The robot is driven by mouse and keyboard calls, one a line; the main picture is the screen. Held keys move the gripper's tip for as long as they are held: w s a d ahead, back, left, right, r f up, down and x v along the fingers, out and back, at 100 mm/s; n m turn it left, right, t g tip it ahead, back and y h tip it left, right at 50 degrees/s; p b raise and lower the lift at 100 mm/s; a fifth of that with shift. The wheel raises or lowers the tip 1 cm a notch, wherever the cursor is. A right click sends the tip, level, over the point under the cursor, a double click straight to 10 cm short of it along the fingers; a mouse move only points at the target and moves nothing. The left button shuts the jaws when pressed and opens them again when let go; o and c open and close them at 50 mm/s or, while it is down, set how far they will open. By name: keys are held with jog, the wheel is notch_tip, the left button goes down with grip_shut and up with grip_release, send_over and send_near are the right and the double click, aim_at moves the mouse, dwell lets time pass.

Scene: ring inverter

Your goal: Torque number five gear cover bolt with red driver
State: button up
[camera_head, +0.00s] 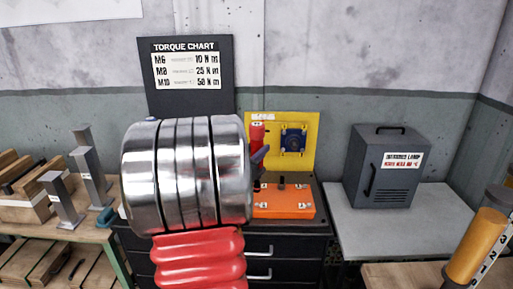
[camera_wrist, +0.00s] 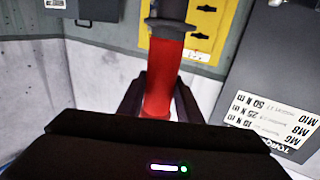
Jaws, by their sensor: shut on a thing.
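The red driver (camera_head: 257,133) stands roughly upright in front of the yellow panel (camera_head: 308,160) in the head view. In the wrist view its red handle (camera_wrist: 163,68) lies between the two dark fingers of my gripper (camera_wrist: 160,98), which is shut on it. A grey collar and shaft show beyond the handle. In the head view my gripper (camera_head: 261,155) is partly hidden behind my large metal arm link. An orange plate (camera_head: 283,213) with several white labels lies on the dark cabinet below. I cannot make out a number five or a gear cover bolt.
A torque chart (camera_head: 186,72) is on the wall behind. A grey lamp box (camera_head: 385,170) stands on the right-hand table (camera_head: 400,232). Metal posts (camera_head: 88,170) stand on the left bench. A dark blue square part (camera_head: 293,140) is on the yellow panel.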

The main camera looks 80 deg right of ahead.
jog(key=shift+f, duration=3.85)
dwell(1.1)
jog(key=shift+r, duration=2.7)
